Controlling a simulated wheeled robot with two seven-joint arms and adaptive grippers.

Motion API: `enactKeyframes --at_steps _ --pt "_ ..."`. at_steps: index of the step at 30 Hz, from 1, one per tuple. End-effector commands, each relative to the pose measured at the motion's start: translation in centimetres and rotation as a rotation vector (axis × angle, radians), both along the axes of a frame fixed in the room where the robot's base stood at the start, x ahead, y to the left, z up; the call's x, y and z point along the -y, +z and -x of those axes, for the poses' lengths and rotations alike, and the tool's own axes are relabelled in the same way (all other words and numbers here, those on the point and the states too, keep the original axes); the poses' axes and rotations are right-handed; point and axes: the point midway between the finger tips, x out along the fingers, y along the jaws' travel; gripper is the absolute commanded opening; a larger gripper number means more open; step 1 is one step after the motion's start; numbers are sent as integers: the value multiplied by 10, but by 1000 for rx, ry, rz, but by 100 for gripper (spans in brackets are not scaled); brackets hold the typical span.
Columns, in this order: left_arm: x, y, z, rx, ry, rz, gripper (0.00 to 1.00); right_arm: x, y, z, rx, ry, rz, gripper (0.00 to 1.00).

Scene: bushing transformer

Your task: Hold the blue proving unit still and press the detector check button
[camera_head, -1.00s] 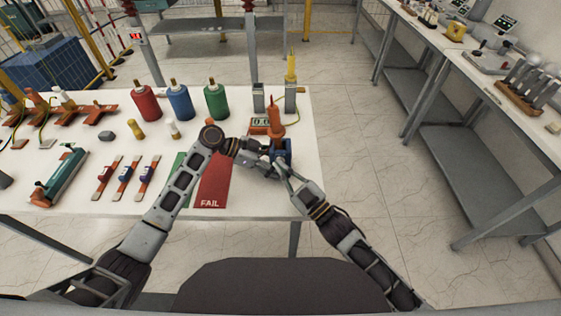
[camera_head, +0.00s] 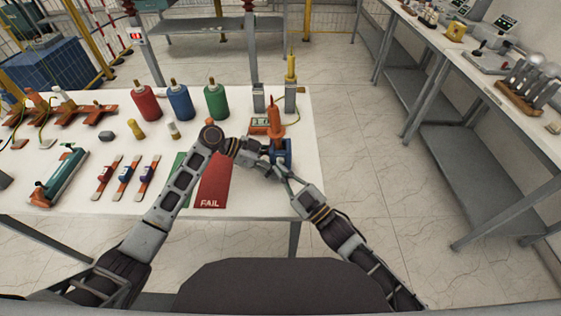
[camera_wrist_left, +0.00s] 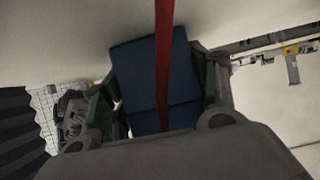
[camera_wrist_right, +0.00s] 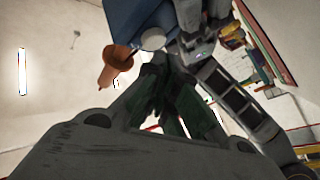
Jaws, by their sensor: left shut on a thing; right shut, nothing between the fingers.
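The blue proving unit (camera_head: 281,152) stands near the right edge of the white table, with the orange detector (camera_head: 275,122) upright at it. My left gripper (camera_head: 265,166) is shut on the unit from the left; in the left wrist view the blue unit (camera_wrist_left: 145,75) lies between its green-padded fingers. My right gripper (camera_head: 280,174) is shut and empty, just in front of the unit. In the right wrist view, its closed fingertips (camera_wrist_right: 172,62) are close to the blue unit (camera_wrist_right: 140,15), the orange detector (camera_wrist_right: 115,62) and a pale round part. Contact cannot be told, and no check button is clearly identifiable.
A red FAIL mat (camera_head: 213,182) lies left of the unit, partly under my left arm. Red, blue and green bottles (camera_head: 215,101) stand behind. An orange meter (camera_head: 260,125) and a yellow-tipped post (camera_head: 291,85) are near the back right corner. Floor right of the table is free.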

Motion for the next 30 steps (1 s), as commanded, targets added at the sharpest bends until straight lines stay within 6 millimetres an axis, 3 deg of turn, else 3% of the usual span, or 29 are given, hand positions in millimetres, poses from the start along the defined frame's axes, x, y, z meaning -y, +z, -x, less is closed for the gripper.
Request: enactKeyframes --at_steps 17,30 --pt "0 -1 0 -1 0 -1 45 0 0 6 0 0 0 0" --pt "0 -1 0 -1 0 -1 45 0 -1 30 -1 0 0 0"
